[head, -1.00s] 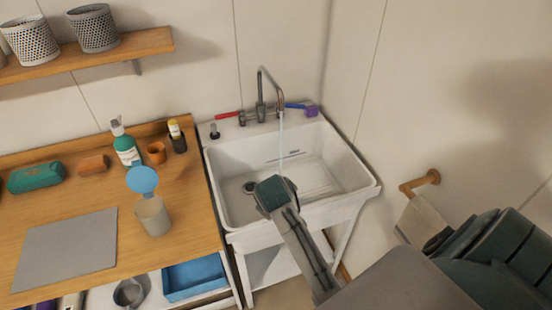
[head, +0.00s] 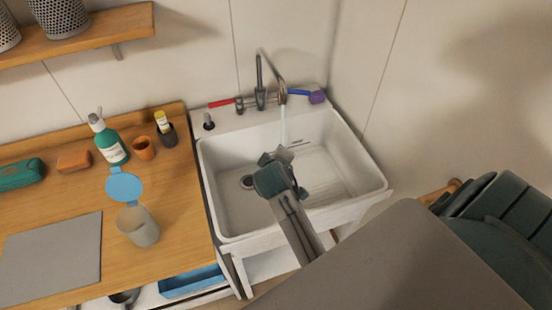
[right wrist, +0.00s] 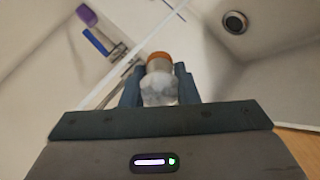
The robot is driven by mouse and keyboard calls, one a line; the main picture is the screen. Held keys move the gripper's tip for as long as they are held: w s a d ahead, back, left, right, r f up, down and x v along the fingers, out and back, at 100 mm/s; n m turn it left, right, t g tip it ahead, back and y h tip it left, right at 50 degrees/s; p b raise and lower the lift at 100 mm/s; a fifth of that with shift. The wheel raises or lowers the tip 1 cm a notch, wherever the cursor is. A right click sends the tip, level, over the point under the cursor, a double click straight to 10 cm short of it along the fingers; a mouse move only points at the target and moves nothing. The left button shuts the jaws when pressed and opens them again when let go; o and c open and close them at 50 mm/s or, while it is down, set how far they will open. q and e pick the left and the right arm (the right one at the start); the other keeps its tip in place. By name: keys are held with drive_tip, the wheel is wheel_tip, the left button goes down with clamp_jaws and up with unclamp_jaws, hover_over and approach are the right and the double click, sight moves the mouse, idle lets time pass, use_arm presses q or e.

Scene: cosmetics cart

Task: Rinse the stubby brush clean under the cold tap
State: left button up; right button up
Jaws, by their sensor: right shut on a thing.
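My right gripper (head: 278,156) is over the white sink (head: 222,170), close to the water stream (head: 283,125) falling from the grey tap (head: 261,98). In the right wrist view its fingers (right wrist: 160,85) are shut on a short piece with an orange end and a pale, whitish body, seemingly the stubby brush (right wrist: 160,62). Its bristles cannot be made out, and the gripper hides it in the head view. I cannot tell whether the water touches it. The tap has a red lever (head: 221,103) at left and a blue lever (head: 298,92) at right. My left gripper is out of view.
A purple piece (head: 318,97) sits by the blue lever. Left of the sink, the wooden counter (head: 80,205) holds a grey mat (head: 50,260), a cup (head: 138,228) with a blue round lid, and a green pump bottle (head: 112,148). A wall stands close at right.

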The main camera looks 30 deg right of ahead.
drive_tip(key=shift+w+d+f+b, duration=0.25)
drive_tip(key=shift+w+d+b, duration=0.5)
drive_tip(key=shift+w+d, duration=0.05)
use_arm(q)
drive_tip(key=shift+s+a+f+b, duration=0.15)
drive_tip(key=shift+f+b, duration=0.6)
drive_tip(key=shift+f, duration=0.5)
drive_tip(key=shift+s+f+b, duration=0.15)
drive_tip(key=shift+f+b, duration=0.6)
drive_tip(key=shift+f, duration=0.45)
use_arm(e)
drive_tip(key=w+d+f, duration=0.2)
drive_tip(key=w+d, duration=0.5)
drive_tip(key=shift+w+d, duration=0.15)
drive_tip(key=shift+w, duration=0.2)
use_arm(q)
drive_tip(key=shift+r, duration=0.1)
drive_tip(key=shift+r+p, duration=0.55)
drive_tip(key=shift+p, duration=0.1)
use_arm(e)
drive_tip(key=shift+s+d, duration=0.45)
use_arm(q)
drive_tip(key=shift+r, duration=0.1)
use_arm(e)
drive_tip(key=shift+w+a, duration=0.15)
drive_tip(key=shift+a, duration=0.05)
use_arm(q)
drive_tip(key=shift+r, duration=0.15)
use_arm(e)
drive_tip(key=shift+w+a, duration=0.3)
